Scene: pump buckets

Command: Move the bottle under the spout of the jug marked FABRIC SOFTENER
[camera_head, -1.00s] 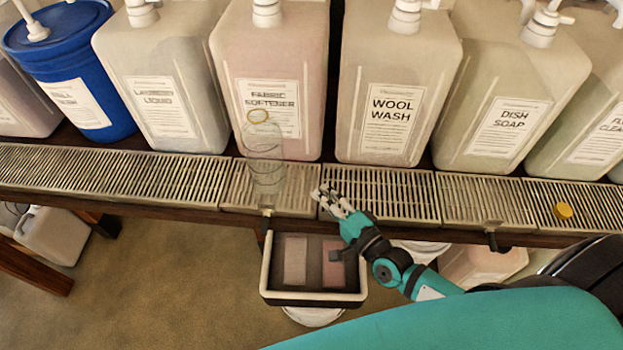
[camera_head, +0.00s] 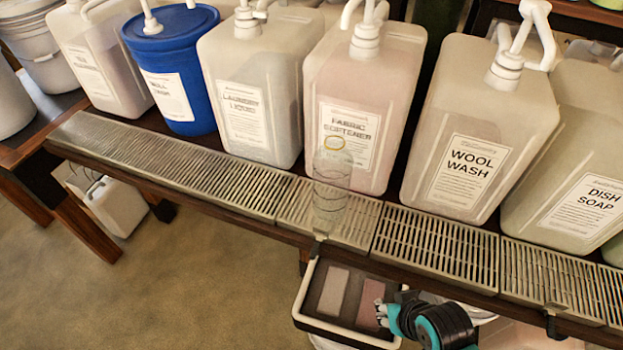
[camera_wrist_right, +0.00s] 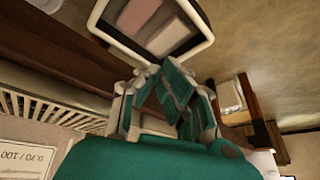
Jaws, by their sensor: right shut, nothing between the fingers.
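A clear, see-through bottle (camera_head: 331,195) with a yellow ring at its mouth stands upright on the drip grate (camera_head: 293,208), in front of the pinkish jug marked FABRIC SOFTENER (camera_head: 372,98). The jug's white pump (camera_head: 366,38) rises above and behind the bottle. I cannot tell exactly how the spout's tip lines up with the bottle's mouth. My right gripper (camera_head: 386,312) is below the grate's front edge, right of and apart from the bottle. It is shut and empty, and it also shows in the right wrist view (camera_wrist_right: 160,88). My left gripper is out of view.
LAUNDRY LIQUID (camera_head: 245,130) and WOOL WASH (camera_head: 475,165) jugs flank the softener jug. A blue bucket (camera_head: 178,70) stands farther left. A tray with two blocks (camera_head: 300,300) hangs below the grate, close to my right gripper. The grate's left part is clear.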

